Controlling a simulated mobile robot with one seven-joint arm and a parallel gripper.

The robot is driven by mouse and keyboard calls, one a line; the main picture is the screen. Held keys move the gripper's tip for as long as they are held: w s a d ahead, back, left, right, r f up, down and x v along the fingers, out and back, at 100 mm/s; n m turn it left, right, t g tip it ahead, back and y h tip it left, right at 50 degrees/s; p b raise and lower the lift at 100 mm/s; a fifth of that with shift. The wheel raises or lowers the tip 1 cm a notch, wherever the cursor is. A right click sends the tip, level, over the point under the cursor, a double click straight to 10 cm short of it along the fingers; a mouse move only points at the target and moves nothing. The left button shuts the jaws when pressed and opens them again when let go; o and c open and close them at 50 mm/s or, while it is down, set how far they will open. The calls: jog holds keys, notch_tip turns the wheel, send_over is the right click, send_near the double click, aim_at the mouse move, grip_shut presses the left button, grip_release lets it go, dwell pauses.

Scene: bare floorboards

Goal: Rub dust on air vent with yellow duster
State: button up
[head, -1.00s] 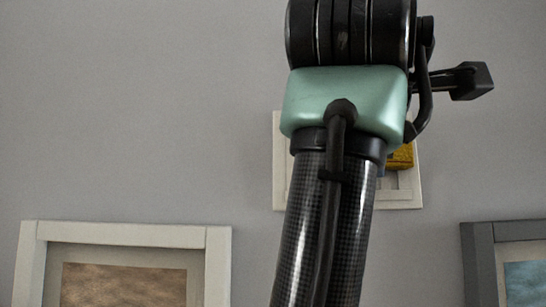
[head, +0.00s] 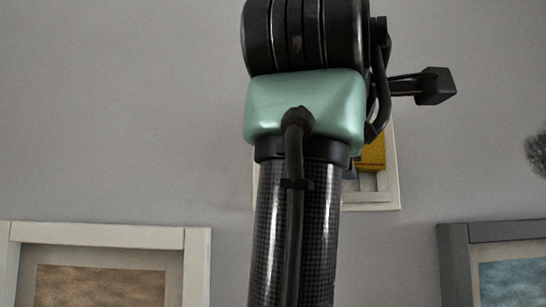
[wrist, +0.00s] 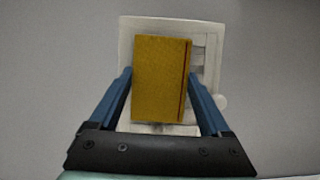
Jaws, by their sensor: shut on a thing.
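The air vent is a pale, square framed panel on the grey wall. In the head view the vent (head: 391,185) is mostly hidden behind my arm. In the wrist view the vent (wrist: 170,24) shows behind the duster, with slots at its right side. The yellow duster (wrist: 160,105) is a block with a dark line along its right side. My gripper (wrist: 160,74) is shut on it, a blue finger on each side. The duster (head: 371,154) also peeks out right of my arm in the head view. I cannot tell whether it touches the vent. No dust is clearly visible on the vent.
A white-framed picture (head: 196,265) hangs lower left and a grey-framed one (head: 455,262) lower right. A dark fuzzy grey clump (head: 538,152) shows at the right edge. The upper-left wall is bare.

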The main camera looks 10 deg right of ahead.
jog(key=w+a, duration=0.1)
jog(key=a, duration=0.7)
jog(key=shift+w+a, duration=0.15)
jog(key=shift+w, duration=0.2)
dwell(0.4)
jog(key=shift+s+a+b, duration=0.15)
jog(key=shift+s+b, duration=0.25)
jog(key=shift+s, duration=0.6)
jog(key=shift+s+a+b, duration=0.2)
jog(key=shift+s+b, duration=0.25)
jog(key=shift+s, duration=0.5)
jog(key=shift+s+a+b, duration=0.15)
jog(key=shift+s+b, duration=0.25)
jog(key=shift+s, duration=0.6)
jog(key=shift+s, duration=0.1)
jog(key=s, duration=0.1)
jog(key=s+b, duration=0.1)
jog(key=shift+s+a, duration=0.3)
jog(key=shift+s, duration=0.05)
